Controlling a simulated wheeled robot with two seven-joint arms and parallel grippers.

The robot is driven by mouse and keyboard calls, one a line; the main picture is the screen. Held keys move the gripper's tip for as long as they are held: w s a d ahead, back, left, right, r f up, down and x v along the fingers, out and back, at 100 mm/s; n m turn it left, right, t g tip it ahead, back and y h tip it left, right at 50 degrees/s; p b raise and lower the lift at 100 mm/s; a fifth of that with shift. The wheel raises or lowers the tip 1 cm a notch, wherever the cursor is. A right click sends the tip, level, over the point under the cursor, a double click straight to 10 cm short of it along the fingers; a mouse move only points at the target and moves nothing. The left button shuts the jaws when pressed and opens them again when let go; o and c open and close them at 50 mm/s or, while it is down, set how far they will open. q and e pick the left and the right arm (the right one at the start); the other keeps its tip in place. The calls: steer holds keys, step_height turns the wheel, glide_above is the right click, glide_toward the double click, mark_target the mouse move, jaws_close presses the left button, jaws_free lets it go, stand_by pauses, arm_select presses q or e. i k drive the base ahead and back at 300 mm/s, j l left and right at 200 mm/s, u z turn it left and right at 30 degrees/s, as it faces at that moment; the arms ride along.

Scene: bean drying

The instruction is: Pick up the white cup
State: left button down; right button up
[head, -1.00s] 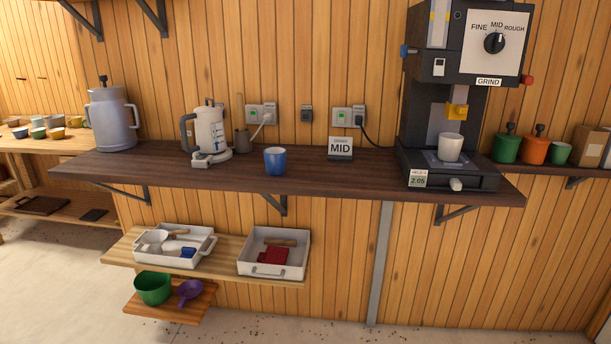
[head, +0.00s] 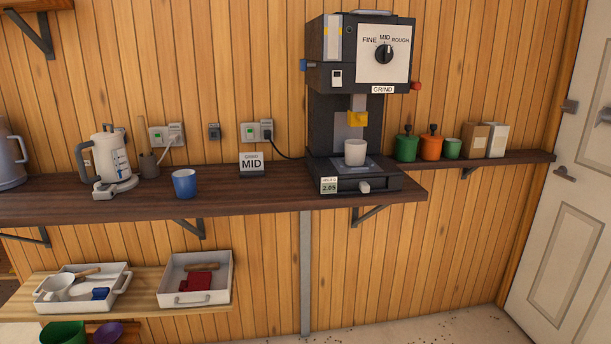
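The white cup (head: 355,152) stands upright on the platform of the dark grinder (head: 345,110), below its yellow spout. Neither of my grippers shows in the head view, so I cannot see whether they are open or shut.
The dark wooden counter (head: 250,195) carries a blue cup (head: 184,183), a MID sign (head: 251,163) and a white kettle (head: 108,160). Green and orange canisters (head: 431,145) stand right of the grinder. Trays (head: 195,279) sit on a lower shelf. A door (head: 570,230) is at right.

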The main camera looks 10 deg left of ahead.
mark_target(355, 149)
steer(key=i+l, duration=0.25)
steer(key=i, duration=0.25)
steer(key=i+l+u, duration=0.1)
steer(key=i+l, duration=0.15)
steer(key=i, duration=0.2)
